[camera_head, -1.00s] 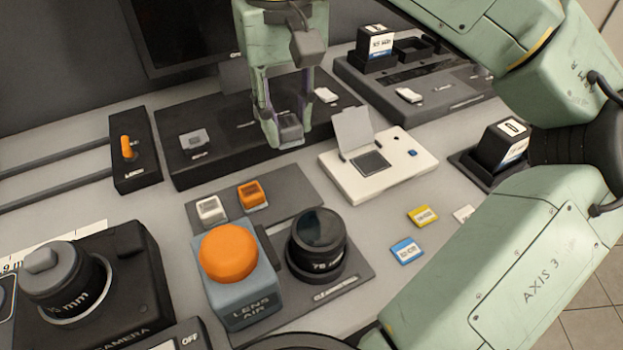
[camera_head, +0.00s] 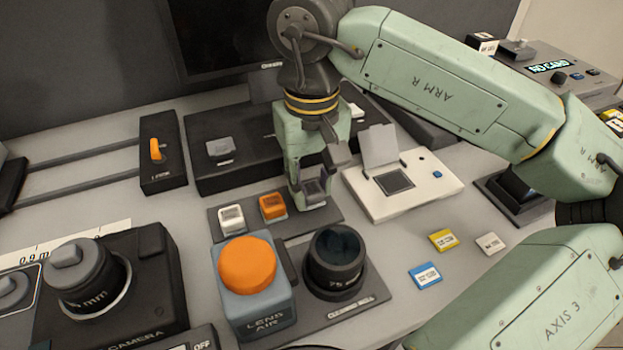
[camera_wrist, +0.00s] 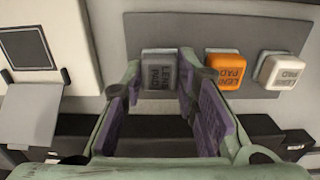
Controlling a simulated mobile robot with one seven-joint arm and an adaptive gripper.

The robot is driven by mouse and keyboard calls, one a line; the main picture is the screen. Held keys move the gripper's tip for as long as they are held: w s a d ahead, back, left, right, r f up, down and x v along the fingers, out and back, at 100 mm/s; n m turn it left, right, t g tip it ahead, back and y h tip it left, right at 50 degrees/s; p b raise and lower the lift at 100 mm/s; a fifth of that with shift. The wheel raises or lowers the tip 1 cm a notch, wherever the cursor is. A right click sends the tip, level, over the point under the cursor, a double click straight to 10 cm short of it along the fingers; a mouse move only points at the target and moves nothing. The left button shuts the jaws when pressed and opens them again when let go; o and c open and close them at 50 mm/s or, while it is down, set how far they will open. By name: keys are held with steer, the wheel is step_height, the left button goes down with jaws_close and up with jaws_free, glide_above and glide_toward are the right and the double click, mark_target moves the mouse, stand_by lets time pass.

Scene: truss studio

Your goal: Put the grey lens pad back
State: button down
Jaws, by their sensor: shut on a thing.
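The grey lens pad (camera_wrist: 159,72) is a small block with "LENS PAD" on its face. My gripper (camera_wrist: 160,84) is shut on it, with the purple-lined fingers at its sides. In the head view my gripper (camera_head: 313,194) points down over the right part of the flat grey tray (camera_head: 330,214), and the grey pad (camera_head: 316,187) shows between the fingers. The white lens pad (camera_head: 231,218) and orange lens pad (camera_head: 272,206) stand in a row on the tray, left of my gripper. I cannot tell whether the held pad touches the tray.
The orange-topped lens air blower (camera_head: 248,265) and a black lens (camera_head: 335,262) stand just in front of the tray. A white device with a raised flap (camera_head: 405,190) is close to the right. A long black box (camera_head: 207,177) lies behind. Small cards (camera_head: 425,275) lie at right.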

mark_target(311, 188)
steer(key=shift+f, duration=0.1)
steer(key=shift+f+b, duration=0.15)
steer(key=shift+b, duration=0.15)
steer(key=c, duration=1.3)
jaws_free()
step_height(311, 188, up, 13)
steer(key=shift+f, duration=0.2)
